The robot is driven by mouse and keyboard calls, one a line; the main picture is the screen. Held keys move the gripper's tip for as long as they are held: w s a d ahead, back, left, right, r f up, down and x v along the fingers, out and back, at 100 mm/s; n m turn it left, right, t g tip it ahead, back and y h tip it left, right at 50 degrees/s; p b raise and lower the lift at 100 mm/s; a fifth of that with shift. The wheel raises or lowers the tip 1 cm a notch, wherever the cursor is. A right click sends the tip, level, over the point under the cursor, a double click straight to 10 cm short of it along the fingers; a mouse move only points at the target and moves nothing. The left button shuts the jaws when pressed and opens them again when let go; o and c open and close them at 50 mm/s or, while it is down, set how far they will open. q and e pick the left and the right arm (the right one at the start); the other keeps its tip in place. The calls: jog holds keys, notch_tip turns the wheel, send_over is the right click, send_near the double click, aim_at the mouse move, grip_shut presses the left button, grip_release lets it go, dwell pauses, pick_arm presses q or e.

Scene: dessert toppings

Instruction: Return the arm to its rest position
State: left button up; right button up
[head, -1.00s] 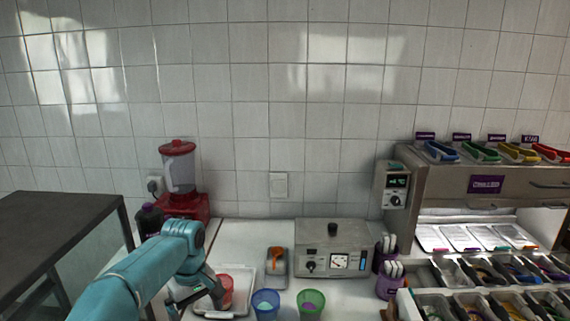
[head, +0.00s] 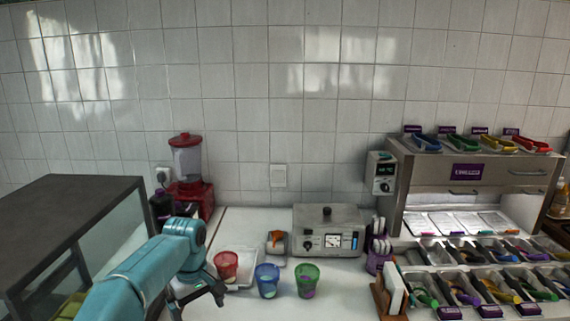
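My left arm comes in from the lower left of the head view. Its gripper (head: 205,298) is open and empty, low over the counter, just left of and in front of the red cup (head: 226,268). The red cup stands upright on a pale tray (head: 247,281), apart from the fingers. A blue cup (head: 267,284) and a green cup (head: 308,284) stand to its right, with something inside each. My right gripper is out of view.
A red blender (head: 187,170) stands behind the arm. A grey appliance with dials (head: 327,232), a small scale (head: 277,247) and a purple cutlery holder (head: 378,262) are behind the cups. Topping bins (head: 470,283) fill the right. A dark-topped cabinet (head: 65,225) stands left.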

pick_arm(q)
jog(key=s+d+f+m+h, duration=0.15)
jog(key=s+f, duration=0.25)
jog(key=f, duration=0.4)
jog(key=s+d+f+m+h, duration=0.1)
jog(key=s+d+f+m, duration=0.15)
jog(key=s+f, duration=0.4)
jog(key=s+d+f+m+h, duration=0.1)
jog(key=s+d+f, duration=0.15)
jog(key=f, duration=0.75)
jog(key=s+f, duration=0.2)
jog(key=s, duration=0.7)
jog(key=s+d+f+m, duration=0.1)
jog(key=s+f, duration=0.1)
jog(key=s, duration=0.8)
jog(key=shift+s+d+m, duration=0.2)
jog(key=shift+s+m, duration=0.05)
jog(key=shift+m, duration=0.05)
jog(key=shift+h, duration=0.25)
